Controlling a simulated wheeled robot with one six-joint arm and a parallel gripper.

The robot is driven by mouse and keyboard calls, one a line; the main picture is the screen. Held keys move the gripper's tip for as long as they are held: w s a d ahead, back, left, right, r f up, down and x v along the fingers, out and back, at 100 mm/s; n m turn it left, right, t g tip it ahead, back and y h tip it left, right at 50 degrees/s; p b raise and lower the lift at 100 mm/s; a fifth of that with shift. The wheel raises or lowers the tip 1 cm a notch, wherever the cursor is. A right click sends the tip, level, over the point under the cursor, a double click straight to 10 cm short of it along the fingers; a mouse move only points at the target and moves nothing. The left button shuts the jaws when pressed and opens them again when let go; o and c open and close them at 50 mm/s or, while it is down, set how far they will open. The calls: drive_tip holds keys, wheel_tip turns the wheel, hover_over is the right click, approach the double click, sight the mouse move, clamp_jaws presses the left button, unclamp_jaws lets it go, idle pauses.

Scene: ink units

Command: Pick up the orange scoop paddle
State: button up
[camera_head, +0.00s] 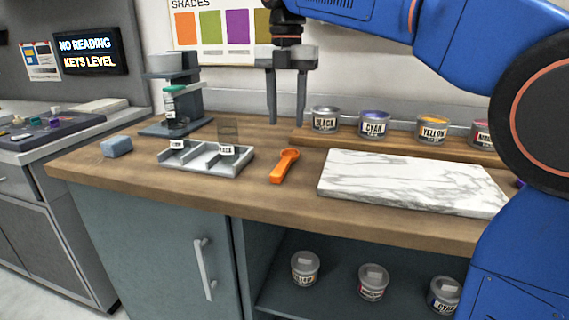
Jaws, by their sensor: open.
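The orange scoop paddle (285,165) lies on the wooden counter (225,195), between the grey tray and the marble slab. Its round end points away and its handle points toward the front edge. My gripper (286,121) hangs with its fingers pointing down, above and behind the scoop in the picture. Its two fingers are apart with nothing between them. The scoop is fully visible and apart from the fingers.
A grey compartment tray (205,168) holding a labelled clear container (228,138) stands left of the scoop. A white marble slab (410,180) lies right.

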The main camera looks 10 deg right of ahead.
hover_over(284, 162)
drive_tip(key=f, duration=0.6)
drive_tip(key=shift+s+d, duration=0.2)
drive_tip(key=shift+d, duration=0.05)
drive_tip(key=shift+w+a+f, duration=0.1)
drive_tip(key=shift+a+f, duration=0.05)
drive_tip(key=shift+f, duration=1.15)
drive_tip(key=shift+w+a+f, duration=0.1)
drive_tip(key=shift+f, duration=1.2)
drive_tip(key=shift+c, duration=0.6)
clamp_jaws()
